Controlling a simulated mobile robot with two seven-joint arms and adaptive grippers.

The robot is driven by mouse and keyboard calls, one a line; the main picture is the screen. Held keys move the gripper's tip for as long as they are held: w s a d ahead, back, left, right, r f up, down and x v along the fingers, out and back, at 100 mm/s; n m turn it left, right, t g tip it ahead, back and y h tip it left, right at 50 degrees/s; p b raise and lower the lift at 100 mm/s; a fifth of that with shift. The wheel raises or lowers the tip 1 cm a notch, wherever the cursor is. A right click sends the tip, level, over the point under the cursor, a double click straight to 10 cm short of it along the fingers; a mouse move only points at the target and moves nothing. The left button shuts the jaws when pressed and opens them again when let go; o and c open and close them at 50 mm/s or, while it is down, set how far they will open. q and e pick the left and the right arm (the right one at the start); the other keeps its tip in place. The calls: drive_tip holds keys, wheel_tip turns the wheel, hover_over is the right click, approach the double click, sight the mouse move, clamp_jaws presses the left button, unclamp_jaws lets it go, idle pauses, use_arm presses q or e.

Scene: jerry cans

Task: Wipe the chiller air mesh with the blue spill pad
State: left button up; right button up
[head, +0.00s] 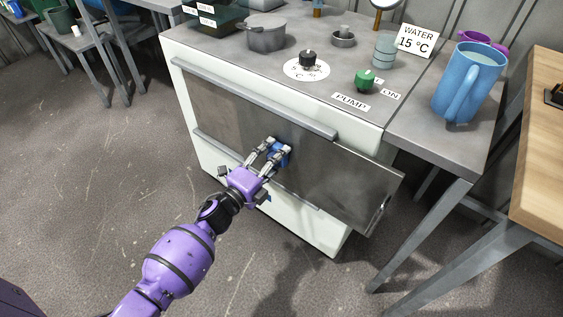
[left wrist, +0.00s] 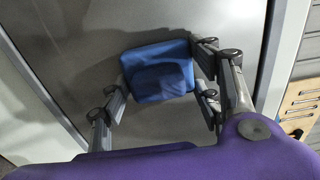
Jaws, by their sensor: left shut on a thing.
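My left gripper (head: 269,152) reaches in from the lower left and is shut on the blue spill pad (head: 281,155). In the left wrist view the pad (left wrist: 160,72) sits between the finger pairs, in front of the grey mesh panel. The chiller air mesh (head: 335,176) is a dark grey panel on the front of the white chiller (head: 187,108), and one end of it stands out at the right. The pad is at the middle of the panel; I cannot tell whether it touches. My right gripper is not in view.
The chiller top holds a grey pot (head: 266,34), a black dial knob (head: 308,59) and a green knob (head: 365,80). A blue jug (head: 468,84) stands on the metal side table at the right. A wooden table (head: 542,165) is at the far right.

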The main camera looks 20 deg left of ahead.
use_arm(q)
drive_tip(key=shift+a, duration=0.15)
drive_tip(key=shift+p+v, duration=0.8)
drive_tip(key=shift+v, duration=2.15)
drive_tip(key=shift+s, duration=0.1)
drive_tip(key=shift+p+v, duration=0.3)
drive_tip(key=shift+v, duration=1.15)
